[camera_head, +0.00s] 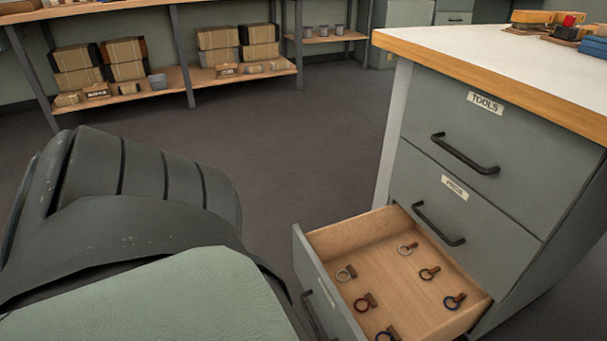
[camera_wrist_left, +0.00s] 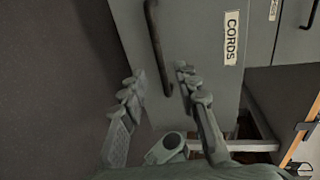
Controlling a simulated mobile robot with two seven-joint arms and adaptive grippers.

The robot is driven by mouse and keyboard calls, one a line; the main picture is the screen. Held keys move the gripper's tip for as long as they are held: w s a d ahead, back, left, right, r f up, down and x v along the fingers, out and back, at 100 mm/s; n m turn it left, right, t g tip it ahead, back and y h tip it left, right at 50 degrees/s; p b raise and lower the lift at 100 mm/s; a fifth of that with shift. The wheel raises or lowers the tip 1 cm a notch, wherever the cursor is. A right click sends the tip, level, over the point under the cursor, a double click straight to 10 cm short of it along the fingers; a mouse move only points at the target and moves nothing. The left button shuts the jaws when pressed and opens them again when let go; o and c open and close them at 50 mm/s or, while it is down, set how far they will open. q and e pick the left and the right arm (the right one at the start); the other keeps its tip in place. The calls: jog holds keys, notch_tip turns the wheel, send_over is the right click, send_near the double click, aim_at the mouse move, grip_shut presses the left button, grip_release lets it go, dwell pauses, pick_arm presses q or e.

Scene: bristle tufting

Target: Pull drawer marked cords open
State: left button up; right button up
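The cords drawer (camera_head: 322,285) is the bottom one of the grey cabinet and stands far out, its wooden inside showing. In the left wrist view, its grey front bears the CORDS label (camera_wrist_left: 231,38) and a dark bar handle (camera_wrist_left: 157,50). My left gripper (camera_wrist_left: 160,88) is open, with its fingers apart on either side of the handle's lower end. Whether a finger touches the handle, I cannot tell. In the head view my left arm hides its fingers. My right gripper is in neither view.
Several small rings with tags (camera_head: 430,273) lie in the open drawer. The middle drawer (camera_head: 490,210) and the TOOLS drawer (camera_head: 520,125) above it are shut. A white worktop (camera_head: 490,50) covers the cabinet. Shelves with boxes (camera_head: 125,55) stand behind, with clear floor (camera_head: 300,140) before them.

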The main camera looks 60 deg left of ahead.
pick_arm(q)
jog(key=shift+v, duration=2.15)
